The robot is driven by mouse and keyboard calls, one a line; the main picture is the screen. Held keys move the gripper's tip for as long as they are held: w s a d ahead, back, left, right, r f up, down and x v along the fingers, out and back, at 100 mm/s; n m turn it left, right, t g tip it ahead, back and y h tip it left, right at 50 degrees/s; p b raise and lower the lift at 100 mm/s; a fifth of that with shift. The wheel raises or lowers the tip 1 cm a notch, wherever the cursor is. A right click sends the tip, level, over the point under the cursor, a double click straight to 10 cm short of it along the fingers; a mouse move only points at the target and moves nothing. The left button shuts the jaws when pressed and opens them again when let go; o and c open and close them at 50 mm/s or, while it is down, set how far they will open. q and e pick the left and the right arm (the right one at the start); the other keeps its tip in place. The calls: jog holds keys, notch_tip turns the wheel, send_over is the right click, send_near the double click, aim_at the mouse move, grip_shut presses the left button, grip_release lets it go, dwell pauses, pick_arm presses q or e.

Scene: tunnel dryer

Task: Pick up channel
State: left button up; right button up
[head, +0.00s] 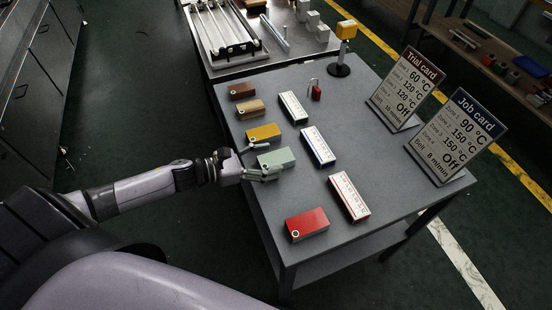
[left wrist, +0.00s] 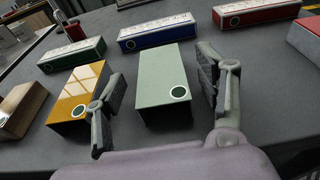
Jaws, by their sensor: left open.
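A long thin grey metal piece (head: 274,33), which may be the channel, lies on the far table beside a rack. No block is clearly marked as a channel. My left gripper (head: 264,161) is open at the near table's left edge, by a pale green block (head: 279,158). In the left wrist view the open fingers (left wrist: 162,85) stand on either side of the green block (left wrist: 160,75), with nothing gripped. The left finger overlaps the yellow block (left wrist: 78,92) in that view. My right gripper is not in view.
Brown, tan, yellow (head: 263,133) and red (head: 307,224) blocks line the table's left side. White-topped green, blue (head: 318,147) and red-sided (head: 349,196) boxes stand behind. A padlock (head: 315,90), yellow-headed stand (head: 341,55), trial card (head: 405,85) and job card (head: 456,135) are farther off.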

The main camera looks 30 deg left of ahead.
pick_arm(q)
jog(key=shift+w+d, duration=0.15)
jog(key=shift+c, duration=0.2)
jog(key=c, duration=1.3)
